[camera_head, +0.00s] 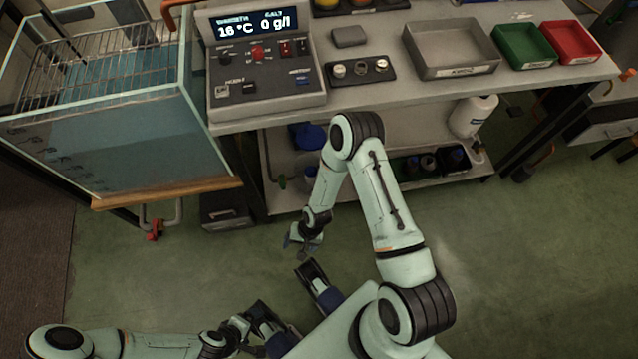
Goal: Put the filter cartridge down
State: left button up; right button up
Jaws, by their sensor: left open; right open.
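I cannot make out a filter cartridge for certain in the head view. My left gripper (248,329) is low in the picture, at the end of the arm from the lower left. It is open, and I see nothing held in it. My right arm reaches up toward the bench and folds back down. Its gripper (303,241) hangs over the green floor in front of the lower shelf, open, with nothing visible between the fingers.
A glass tank (110,130) with a wire rack stands at left. The bench (390,97) carries a control panel (264,75), a black holder (361,70), a grey tray (450,73), a green tray (524,61) and a red tray (571,57). A white bottle (473,116) stands below.

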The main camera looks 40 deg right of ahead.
jog(key=s+r+n, duration=0.4)
jog(key=s, duration=0.6)
jog(key=shift+s+a+r+n+h, duration=0.15)
jog(key=shift+a+r+n+h, duration=0.15)
jog(key=shift+r, duration=0.1)
